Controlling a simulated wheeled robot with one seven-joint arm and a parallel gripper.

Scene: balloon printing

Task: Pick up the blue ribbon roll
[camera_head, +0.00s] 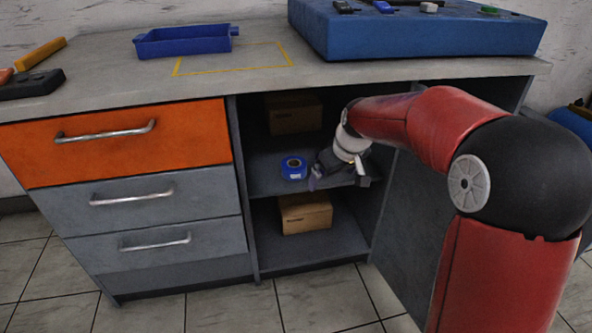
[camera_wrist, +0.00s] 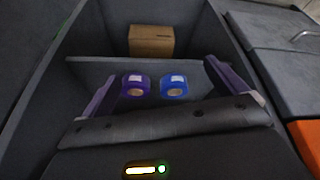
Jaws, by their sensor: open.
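The blue ribbon roll (camera_head: 294,168) sits on the middle shelf of the open cabinet, to the left of my gripper (camera_head: 328,170). In the wrist view the blue ribbon roll (camera_wrist: 174,86) is right of a purple roll (camera_wrist: 134,84). Both rolls show between the two spread fingers of my gripper (camera_wrist: 161,70), with the blue one nearer the right finger. The gripper is open and holds nothing. The purple roll cannot be made out in the head view, where my gripper covers that part of the shelf.
Cabinet walls and shelves surround the gripper. A cardboard box (camera_head: 306,213) stands on the bottom shelf, and another (camera_head: 295,115) is further back above. Drawers (camera_head: 120,135) are left of the opening. A blue tray (camera_head: 185,42) and large blue case (camera_head: 420,30) are on the countertop.

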